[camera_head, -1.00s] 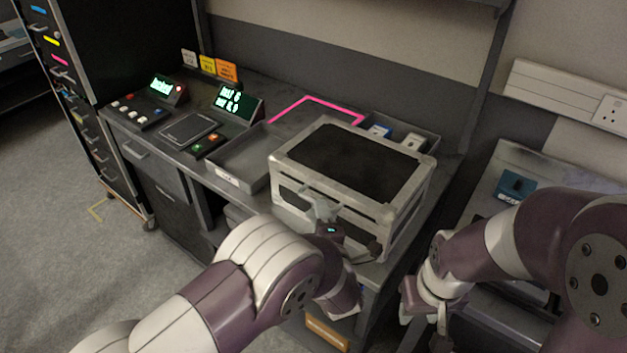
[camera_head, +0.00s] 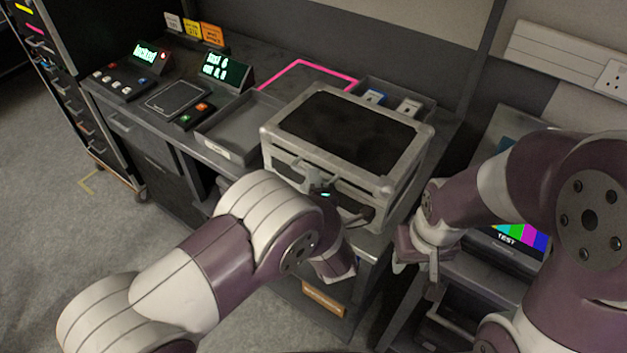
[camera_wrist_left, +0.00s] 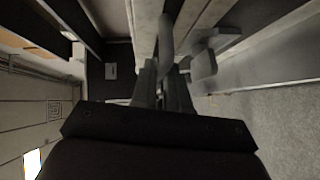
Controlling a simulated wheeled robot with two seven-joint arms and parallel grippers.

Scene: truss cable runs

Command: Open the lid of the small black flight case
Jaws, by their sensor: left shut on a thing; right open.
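The small flight case (camera_head: 347,130), with a black top panel and pale metal edging, stands on the grey bench. My left gripper (camera_head: 318,188) is at the front of the case, with its wrist hiding part of the front face. In the left wrist view my left gripper (camera_wrist_left: 166,80) is shut on a narrow grey tab (camera_wrist_left: 166,35) at the case front.
A shallow grey tray (camera_head: 238,125) sits left of the case; another tray with small boxes (camera_head: 408,108) is behind it. Control panels with lit displays (camera_head: 222,70) stand further left. A colour-bar monitor (camera_head: 518,238) is at right, behind my right arm.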

